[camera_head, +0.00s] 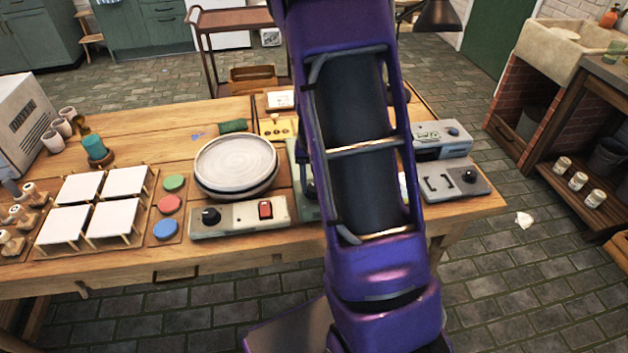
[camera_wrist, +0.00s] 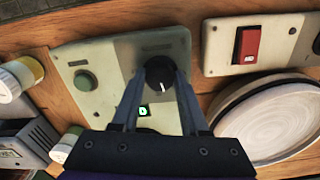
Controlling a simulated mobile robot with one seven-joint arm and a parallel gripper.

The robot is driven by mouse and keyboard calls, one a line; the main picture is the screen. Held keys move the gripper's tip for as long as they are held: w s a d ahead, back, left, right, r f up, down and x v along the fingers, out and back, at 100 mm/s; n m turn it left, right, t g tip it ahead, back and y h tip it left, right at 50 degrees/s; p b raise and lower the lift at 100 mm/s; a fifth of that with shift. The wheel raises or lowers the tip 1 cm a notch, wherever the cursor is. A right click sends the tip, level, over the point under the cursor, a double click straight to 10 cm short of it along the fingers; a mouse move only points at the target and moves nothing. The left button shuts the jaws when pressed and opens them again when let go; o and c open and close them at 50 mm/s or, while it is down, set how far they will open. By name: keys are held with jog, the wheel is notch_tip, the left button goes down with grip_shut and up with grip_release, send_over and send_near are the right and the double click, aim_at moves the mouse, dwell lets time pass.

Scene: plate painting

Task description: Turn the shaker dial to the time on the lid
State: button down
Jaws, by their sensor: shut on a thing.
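In the wrist view, my gripper (camera_wrist: 161,74) is shut on the black dial (camera_wrist: 159,64) of a pale green device (camera_wrist: 115,55). A white pointer mark shows on the dial between the fingers. A small lit green display (camera_wrist: 144,112) sits below the dial, and a dark round button (camera_wrist: 86,80) is left of it. In the head view my arm covers most of this device; only its left edge (camera_head: 304,207) shows.
The wheel's control box (camera_wrist: 213,55) with a red switch and the round pale wheel (camera_wrist: 270,125) sit close by; the wheel also shows in the head view (camera_head: 236,165). A grey machine with a black knob (camera_head: 440,185) is right of my arm. White tiles (camera_head: 67,222) stand left.

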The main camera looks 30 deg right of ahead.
jog(key=shift+r+m+p, duration=0.1)
jog(key=shift+m+p, duration=0.55)
jog(key=shift+m, duration=1.45)
jog(key=shift+c, duration=2.1)
grip_release()
notch_tip(320, 180, up, 17)
jog(key=p, duration=0.2)
jog(key=shift+r, duration=0.15)
